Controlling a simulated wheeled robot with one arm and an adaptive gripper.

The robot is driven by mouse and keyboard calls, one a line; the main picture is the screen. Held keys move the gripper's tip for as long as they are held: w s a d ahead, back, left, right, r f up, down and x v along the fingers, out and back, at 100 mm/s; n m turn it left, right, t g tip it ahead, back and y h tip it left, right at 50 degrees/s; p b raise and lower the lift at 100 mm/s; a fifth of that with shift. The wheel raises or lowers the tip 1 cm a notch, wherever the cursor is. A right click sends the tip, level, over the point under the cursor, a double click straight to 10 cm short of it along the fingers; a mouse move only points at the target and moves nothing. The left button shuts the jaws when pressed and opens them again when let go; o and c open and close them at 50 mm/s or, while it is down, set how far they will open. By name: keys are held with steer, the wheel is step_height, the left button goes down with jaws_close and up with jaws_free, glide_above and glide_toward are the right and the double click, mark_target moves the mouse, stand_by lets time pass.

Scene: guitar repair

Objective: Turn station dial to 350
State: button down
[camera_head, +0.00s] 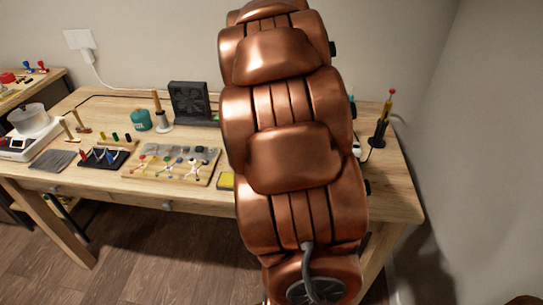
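No station dial can be made out in the head view. My large copper-coloured arm fills the middle and hides much of the right half of the workbench (110,182). A small piece of a pale object (357,146) shows just past the arm's right edge; I cannot tell what it is. A white device with a small dark display (17,146) stands at the bench's left end with a round pot on it; no numbered dial is readable there. My gripper is not in view, hidden behind the arm or out of the picture.
A dark fan unit (189,102), a teal jar (141,120), a wooden board of small tools (172,165) and a black tool holder (103,159) stand on the bench. A holder with screwdrivers (381,125) stands at the right, near the grey wall (470,130).

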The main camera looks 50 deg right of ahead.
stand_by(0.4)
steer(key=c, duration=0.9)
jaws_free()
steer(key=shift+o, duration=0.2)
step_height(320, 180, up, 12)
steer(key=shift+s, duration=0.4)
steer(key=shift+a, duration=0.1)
